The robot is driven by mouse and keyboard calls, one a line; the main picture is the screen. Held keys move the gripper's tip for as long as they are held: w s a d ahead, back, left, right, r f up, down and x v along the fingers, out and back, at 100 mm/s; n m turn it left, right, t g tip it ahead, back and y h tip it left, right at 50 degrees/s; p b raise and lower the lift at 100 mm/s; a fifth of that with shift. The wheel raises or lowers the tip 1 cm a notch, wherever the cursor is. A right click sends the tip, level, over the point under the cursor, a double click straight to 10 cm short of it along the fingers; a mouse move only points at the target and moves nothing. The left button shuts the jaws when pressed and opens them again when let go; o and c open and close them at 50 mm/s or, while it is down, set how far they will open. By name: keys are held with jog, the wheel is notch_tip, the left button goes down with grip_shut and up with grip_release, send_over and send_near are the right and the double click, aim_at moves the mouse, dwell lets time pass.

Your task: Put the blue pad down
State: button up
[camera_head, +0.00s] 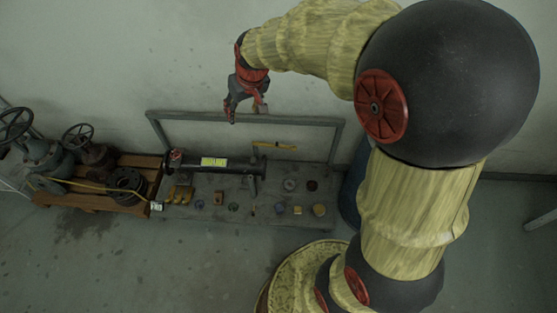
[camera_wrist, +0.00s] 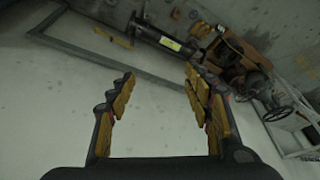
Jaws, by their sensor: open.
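My gripper (camera_head: 246,112) is raised in front of the wall, above the back rail of the grey bench (camera_head: 225,216). In the wrist view my gripper (camera_wrist: 158,80) is open, with nothing between its yellow-padded fingers. Several small pieces lie along the front of the bench. One bluish piece (camera_head: 199,204) is at the left and another bluish one (camera_head: 279,208) is right of the middle. They are too small to tell which is the blue pad. My gripper is well apart from both.
A black pipe with a yellow label (camera_head: 214,162) lies on the bench, and yellow gloves (camera_head: 179,194) are by its left end. A wooden pallet (camera_head: 90,196) with valves stands left. A blue drum (camera_head: 350,196) stands at the bench's right end. The bench's back rail (camera_head: 285,120) stands up.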

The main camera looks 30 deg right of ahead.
jog(key=s+a+r, duration=0.1)
jog(key=s+r, duration=0.2)
jog(key=s, duration=0.5)
jog(key=s+a+r, duration=0.1)
jog(key=s+r, duration=0.2)
jog(key=s, duration=0.6)
jog(key=s+a+r+t, duration=0.1)
jog(key=s+r, duration=0.2)
jog(key=s, duration=0.6)
jog(key=shift+s+a, duration=0.25)
jog(key=shift+d, duration=0.1)
